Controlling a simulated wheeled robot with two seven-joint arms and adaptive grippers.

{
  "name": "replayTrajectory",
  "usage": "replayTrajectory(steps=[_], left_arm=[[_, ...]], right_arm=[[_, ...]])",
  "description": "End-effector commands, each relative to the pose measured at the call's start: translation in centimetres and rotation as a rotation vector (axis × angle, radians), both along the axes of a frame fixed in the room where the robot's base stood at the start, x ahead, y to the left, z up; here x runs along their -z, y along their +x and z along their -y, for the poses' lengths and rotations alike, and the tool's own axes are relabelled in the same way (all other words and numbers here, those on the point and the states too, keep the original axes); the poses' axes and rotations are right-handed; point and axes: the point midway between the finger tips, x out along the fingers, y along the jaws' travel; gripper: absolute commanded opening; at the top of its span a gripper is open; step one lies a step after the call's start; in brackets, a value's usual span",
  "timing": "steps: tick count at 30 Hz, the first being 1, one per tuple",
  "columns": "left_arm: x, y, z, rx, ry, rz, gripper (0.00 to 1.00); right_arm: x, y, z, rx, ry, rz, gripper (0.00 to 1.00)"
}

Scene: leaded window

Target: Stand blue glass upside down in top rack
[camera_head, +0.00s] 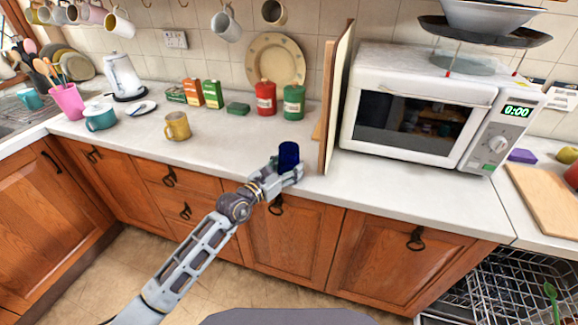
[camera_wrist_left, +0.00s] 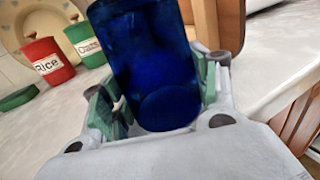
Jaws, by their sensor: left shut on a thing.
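The blue glass (camera_head: 289,155) is dark blue and stands roughly upright near the front edge of the worktop. My left gripper (camera_head: 287,172) is shut on it low down. In the left wrist view the blue glass (camera_wrist_left: 155,65) sits between the green-padded fingers of the left gripper (camera_wrist_left: 155,105). I cannot tell whether the glass touches the worktop. The top rack (camera_head: 500,285) of the dishwasher is a wire rack at the lower right, pulled out, with a green item in it. My right gripper is not in view.
An upright wooden board (camera_head: 336,95) stands just right of the glass, beside the white microwave (camera_head: 410,105). A yellow mug (camera_head: 177,126) and red and green canisters (camera_head: 266,97) stand left and behind. A chopping board (camera_head: 545,195) lies far right. The worktop (camera_head: 220,155) left of the glass is clear.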

Motion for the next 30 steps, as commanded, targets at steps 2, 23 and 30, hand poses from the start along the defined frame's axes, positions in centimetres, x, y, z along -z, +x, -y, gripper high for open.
replayTrajectory(steps=[2, 23, 30], left_arm=[[0.06, 0.00, 0.01, 0.000, -0.001, 0.002, 0.25], [0.58, 0.00, 0.02, 0.000, -0.001, 0.000, 0.85], [0.71, -0.01, 0.01, 0.000, 0.000, -0.001, 0.85]], right_arm=[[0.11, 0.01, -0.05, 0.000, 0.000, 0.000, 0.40], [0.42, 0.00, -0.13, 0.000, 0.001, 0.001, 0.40], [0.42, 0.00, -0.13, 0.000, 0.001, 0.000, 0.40]])
